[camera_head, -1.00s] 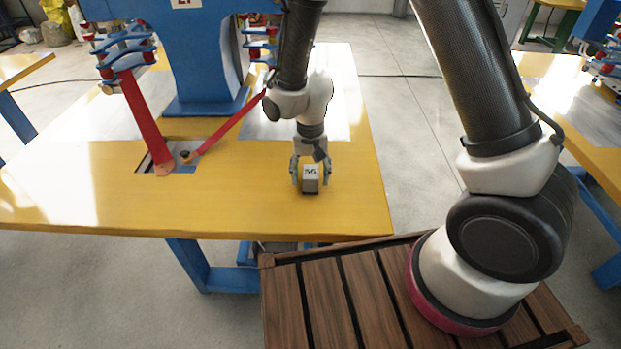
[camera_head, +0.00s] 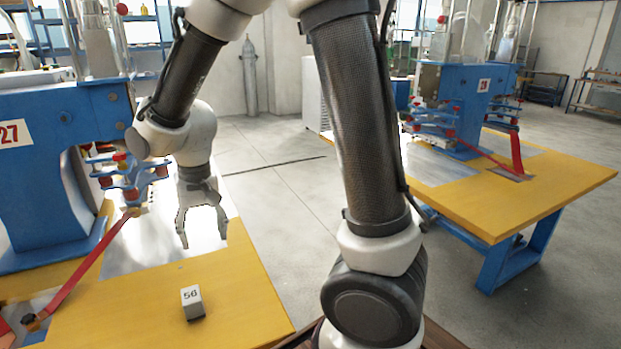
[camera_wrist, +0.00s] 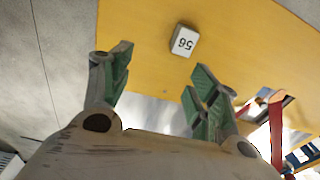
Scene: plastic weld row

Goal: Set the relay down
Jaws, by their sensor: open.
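The relay (camera_head: 193,302) is a small pale block marked 56. It stands on the yellow tabletop (camera_head: 235,290) near its front right part in the head view. It also shows in the wrist view (camera_wrist: 184,41), beyond my fingertips, with nothing holding it. My gripper (camera_head: 204,238) is open and empty, above and behind the relay, clear of it. Its two green-padded fingers (camera_wrist: 163,77) are spread wide in the wrist view.
A blue machine marked 27 (camera_head: 50,150) with red levers (camera_head: 85,265) stands at the left of the table. Another yellow table (camera_head: 500,200) with blue machines is at the right. Bare concrete floor lies between the tables.

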